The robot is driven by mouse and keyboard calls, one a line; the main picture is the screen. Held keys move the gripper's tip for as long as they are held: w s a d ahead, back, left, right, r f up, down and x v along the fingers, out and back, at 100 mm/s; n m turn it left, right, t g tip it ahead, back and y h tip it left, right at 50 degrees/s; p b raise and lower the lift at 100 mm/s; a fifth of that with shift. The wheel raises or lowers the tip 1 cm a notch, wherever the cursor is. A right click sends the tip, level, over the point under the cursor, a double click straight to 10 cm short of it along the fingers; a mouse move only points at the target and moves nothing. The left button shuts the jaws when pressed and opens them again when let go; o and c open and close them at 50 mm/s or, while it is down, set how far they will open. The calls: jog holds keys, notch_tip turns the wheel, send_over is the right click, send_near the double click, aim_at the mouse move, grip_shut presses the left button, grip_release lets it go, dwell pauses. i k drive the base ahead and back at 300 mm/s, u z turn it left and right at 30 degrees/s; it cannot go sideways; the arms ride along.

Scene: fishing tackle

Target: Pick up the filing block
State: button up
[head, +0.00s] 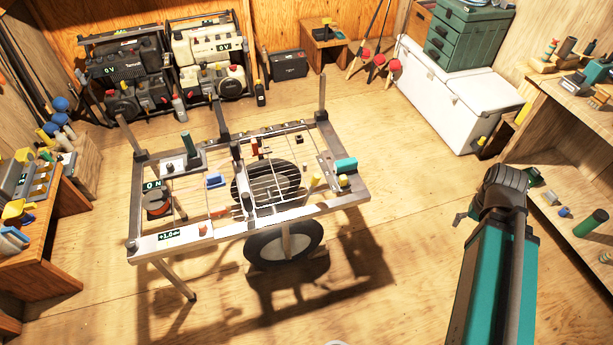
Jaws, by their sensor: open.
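I cannot tell for certain which thing is the filing block. Small block-like things lie on the wire-topped metal cart (345,201): a blue block (215,180) left of the middle and a teal block (346,165) at the right edge. My gripper (464,215) shows only in part at the end of my teal arm, on the right. A small grey finger-like part sticks out to the left; the rest is hidden by the arm. It is open, well right of the cart and touching nothing that I can see.
Wooden shelves (568,100) with small items stand at the right. A white chest (450,100) and green drawers (468,35) stand behind. A wooden bench (50,225) is at the left. The floor (415,180) between cart and arm is clear.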

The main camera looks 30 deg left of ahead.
aim_at(213, 181)
jog(key=u, duration=1.2)
